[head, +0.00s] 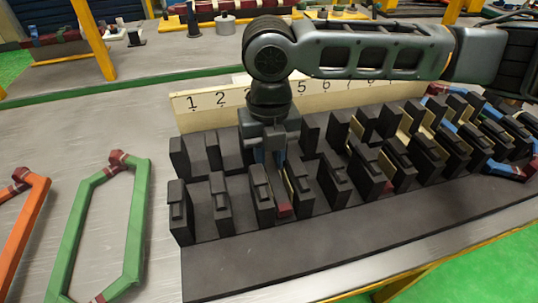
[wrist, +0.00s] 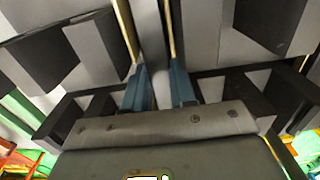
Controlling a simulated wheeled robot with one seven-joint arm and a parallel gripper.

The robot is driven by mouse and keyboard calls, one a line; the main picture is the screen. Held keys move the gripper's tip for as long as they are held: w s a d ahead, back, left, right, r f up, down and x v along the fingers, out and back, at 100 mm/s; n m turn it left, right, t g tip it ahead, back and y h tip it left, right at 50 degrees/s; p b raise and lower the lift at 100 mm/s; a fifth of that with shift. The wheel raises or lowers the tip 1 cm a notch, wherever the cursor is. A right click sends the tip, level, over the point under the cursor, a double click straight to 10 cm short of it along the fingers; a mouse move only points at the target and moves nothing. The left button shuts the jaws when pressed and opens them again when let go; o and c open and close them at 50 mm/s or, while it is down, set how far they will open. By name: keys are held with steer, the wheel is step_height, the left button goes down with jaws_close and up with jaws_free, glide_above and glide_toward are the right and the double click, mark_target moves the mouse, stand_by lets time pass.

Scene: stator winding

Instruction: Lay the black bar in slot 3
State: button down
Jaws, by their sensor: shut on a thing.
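The dark stator block (head: 330,240) has rows of upright teeth with slots between them. My gripper (head: 272,158) points down among the teeth near slot 3, behind the front row. Its blue fingers show in the wrist view (wrist: 160,92), closed about a narrow upright grey strip. This strip (wrist: 150,45) appears to be the black bar, seen edge-on; its lower part and ends are hidden. Gold liner edges (wrist: 172,35) stand on both sides. A dark red piece (head: 284,210) shows at the front of the slot below my gripper.
A cream number board (head: 207,106) stands behind the teeth, its 3 hidden by my arm. A green coil (head: 136,225) and an orange coil (head: 22,225) lie on the table at left. Blue and red coil parts (head: 508,168) sit at the right end. Bare table lies behind the green coil.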

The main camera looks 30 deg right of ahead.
mark_target(269, 162)
steer(key=shift+f, duration=0.1)
steer(key=c, duration=0.8)
jaws_free()
steer(key=shift+r+p, duration=0.4)
steer(key=shift+r, duration=0.1)
steer(key=shift+r+p, duration=0.4)
steer(key=shift+r, duration=0.05)
step_height(269, 162, up, 7)
steer(key=p, duration=0.5)
steer(key=shift+r+p, duration=0.1)
steer(key=shift+p, duration=0.3)
